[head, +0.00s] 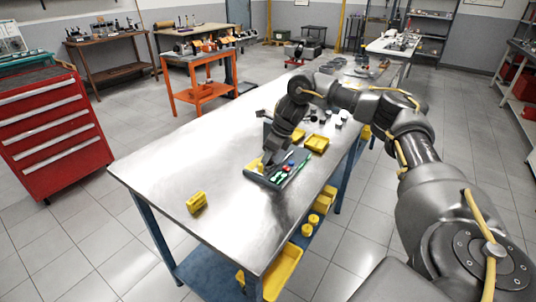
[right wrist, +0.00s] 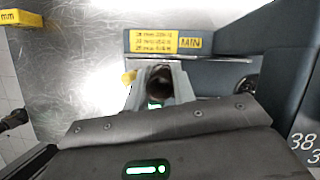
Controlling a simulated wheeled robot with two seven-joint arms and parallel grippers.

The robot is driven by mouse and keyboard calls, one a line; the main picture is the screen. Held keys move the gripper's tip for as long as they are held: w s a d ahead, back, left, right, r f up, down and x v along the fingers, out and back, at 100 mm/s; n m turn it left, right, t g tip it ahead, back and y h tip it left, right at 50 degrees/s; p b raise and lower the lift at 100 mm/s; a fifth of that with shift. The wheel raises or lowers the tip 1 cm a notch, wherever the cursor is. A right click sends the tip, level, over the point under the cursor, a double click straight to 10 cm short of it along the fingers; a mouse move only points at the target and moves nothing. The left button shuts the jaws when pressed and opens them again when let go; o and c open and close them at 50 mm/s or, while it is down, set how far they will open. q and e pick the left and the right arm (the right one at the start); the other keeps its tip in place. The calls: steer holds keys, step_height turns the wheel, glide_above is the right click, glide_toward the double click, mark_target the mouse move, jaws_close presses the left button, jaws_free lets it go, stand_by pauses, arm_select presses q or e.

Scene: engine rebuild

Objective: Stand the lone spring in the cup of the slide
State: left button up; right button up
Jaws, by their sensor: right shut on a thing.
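My right gripper (head: 268,161) is low over the dark tray (head: 262,182) on the steel workbench. In the right wrist view its fingers (right wrist: 160,86) are shut on a dark round piece (right wrist: 159,84), seen end-on, which I take for the spring; its coils are not clear. Just beyond the fingers is a dark blue-grey fixture (right wrist: 220,74) with a yellow label (right wrist: 150,41) and the mark MIN, perhaps the slide's gauge. I cannot make out the slide's cup; the gripper may hide it. My left gripper is not in view.
The tray holds small red, blue and green things near the gripper. A yellow block (head: 197,203) stands on the bench's near left, and a yellow bin (head: 317,144) stands behind the tray. Small dark parts lie farther back.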

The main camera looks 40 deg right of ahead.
steer(key=o, duration=1)
steer(key=shift+o, duration=0.2)
steer(key=v, duration=0.4)
steer(key=shift+w+d+r+b, duration=0.1)
steer(key=shift+w+r+b, duration=0.15)
steer(key=shift+r+b, duration=0.15)
steer(key=p+v, duration=0.1)
steer(key=v, duration=0.5)
steer(key=shift+s+p, duration=0.25)
steer(key=shift+p, duration=0.1)
steer(key=shift+s, duration=0.15)
